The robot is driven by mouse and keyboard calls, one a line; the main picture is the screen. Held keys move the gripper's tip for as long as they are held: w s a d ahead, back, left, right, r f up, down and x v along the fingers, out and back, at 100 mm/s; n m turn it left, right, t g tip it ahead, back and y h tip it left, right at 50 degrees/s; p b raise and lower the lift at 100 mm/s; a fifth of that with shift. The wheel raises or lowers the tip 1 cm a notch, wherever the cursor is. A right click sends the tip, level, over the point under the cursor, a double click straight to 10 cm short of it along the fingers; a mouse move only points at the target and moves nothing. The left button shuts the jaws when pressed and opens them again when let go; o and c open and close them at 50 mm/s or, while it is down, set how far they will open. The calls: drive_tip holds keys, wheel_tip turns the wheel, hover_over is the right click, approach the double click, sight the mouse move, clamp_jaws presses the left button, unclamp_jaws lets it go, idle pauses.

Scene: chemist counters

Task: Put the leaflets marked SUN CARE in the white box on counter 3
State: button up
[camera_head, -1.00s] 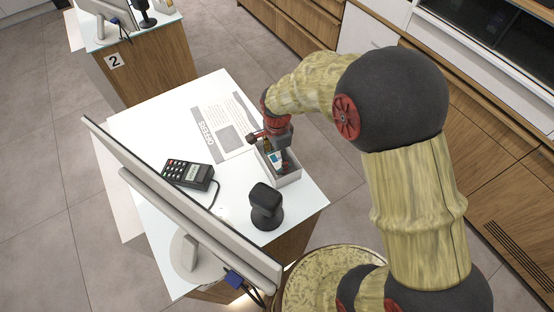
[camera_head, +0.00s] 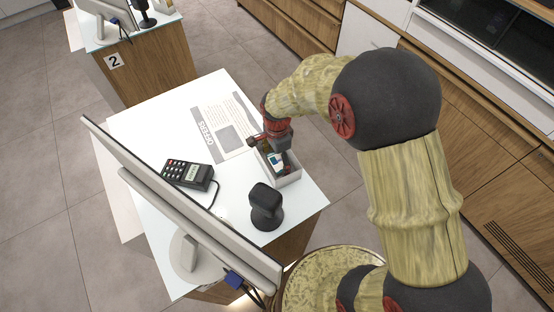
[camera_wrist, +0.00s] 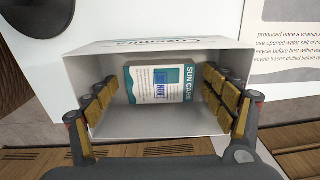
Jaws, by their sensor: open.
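The SUN CARE leaflets (camera_wrist: 161,84) lie inside the white box (camera_wrist: 100,48), and their printed face with the SUN CARE title shows in the wrist view. The white box (camera_head: 292,179) stands on the near right part of a white counter top in the head view, and the leaflets (camera_head: 276,160) show in it as a small pale and blue patch. My gripper (camera_wrist: 162,108) is open, with one finger on each side of the leaflets, inside the box. In the head view my gripper (camera_head: 276,152) is over the box and partly hides its inside.
A card terminal (camera_head: 188,174), a dark scanner on a stand (camera_head: 266,206) and a monitor (camera_head: 180,200) stand on the same counter (camera_head: 140,122). A printed sheet (camera_head: 222,128) lies beside the box. Counter 2 (camera_head: 150,68) is behind.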

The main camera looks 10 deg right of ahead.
wheel_tip(320, 180, up, 12)
drive_tip(key=r+p, duration=0.1)
wheel_tip(320, 180, up, 13)
drive_tip(key=n+t, duration=0.3)
drive_tip(key=n, duration=0.4)
hover_over(277, 162)
drive_tip(key=s+d, duration=0.6)
drive_tip(key=s, duration=0.2)
drive_tip(key=s+d+r+n+t, duration=0.1)
drive_tip(key=s+d+r+n, duration=0.1)
drive_tip(key=s, duration=0.3)
drive_tip(key=s+d+r+n+t, duration=0.1)
drive_tip(key=s+d+r+n, duration=0.1)
drive_tip(key=s+n, duration=0.3)
drive_tip(key=shift+s+r+t, duration=0.3)
drive_tip(key=shift+s+r, duration=0.3)
drive_tip(key=shift+s, duration=0.05)
wheel_tip(277, 162, down, 9)
drive_tip(key=b, duration=0.8)
drive_tip(key=shift+b, duration=0.3)
